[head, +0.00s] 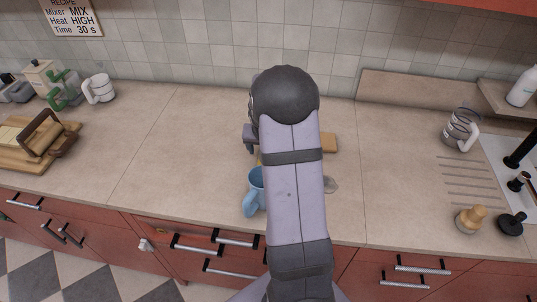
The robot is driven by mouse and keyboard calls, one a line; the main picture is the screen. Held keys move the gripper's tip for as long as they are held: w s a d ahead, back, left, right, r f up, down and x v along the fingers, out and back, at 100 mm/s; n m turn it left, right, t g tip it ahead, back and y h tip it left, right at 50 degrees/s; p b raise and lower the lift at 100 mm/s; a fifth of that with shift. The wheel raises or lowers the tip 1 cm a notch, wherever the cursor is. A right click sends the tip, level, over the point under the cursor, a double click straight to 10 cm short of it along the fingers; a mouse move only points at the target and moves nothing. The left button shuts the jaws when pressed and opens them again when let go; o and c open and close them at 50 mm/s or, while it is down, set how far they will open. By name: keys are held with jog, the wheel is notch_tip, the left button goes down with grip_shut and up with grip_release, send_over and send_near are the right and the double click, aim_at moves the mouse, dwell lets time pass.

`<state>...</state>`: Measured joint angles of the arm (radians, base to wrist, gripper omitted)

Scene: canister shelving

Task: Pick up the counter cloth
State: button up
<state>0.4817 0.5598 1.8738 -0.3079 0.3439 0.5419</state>
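My arm reaches over the middle of the counter and hides much of what lies below it. Only a dark edge of my gripper (250,147) shows to the left of the arm, so its opening and anything in it are hidden. I cannot make out a counter cloth for certain. A small yellow sliver (259,159) shows beside the arm just below the gripper edge, too little of it to identify.
A whisk jug (460,131) and wooden-topped tool (471,219) stand further right.

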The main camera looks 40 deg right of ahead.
jog(key=shift+p+x, duration=0.35)
jog(key=shift+x, duration=1.15)
jog(key=c, duration=1.2)
jog(key=shift+o, duration=0.2)
jog(key=shift+r, duration=0.2)
notch_tip(320, 180, up, 10)
jog(key=b, duration=0.2)
jog(key=shift+b, duration=0.3)
jog(key=shift+f, duration=0.15)
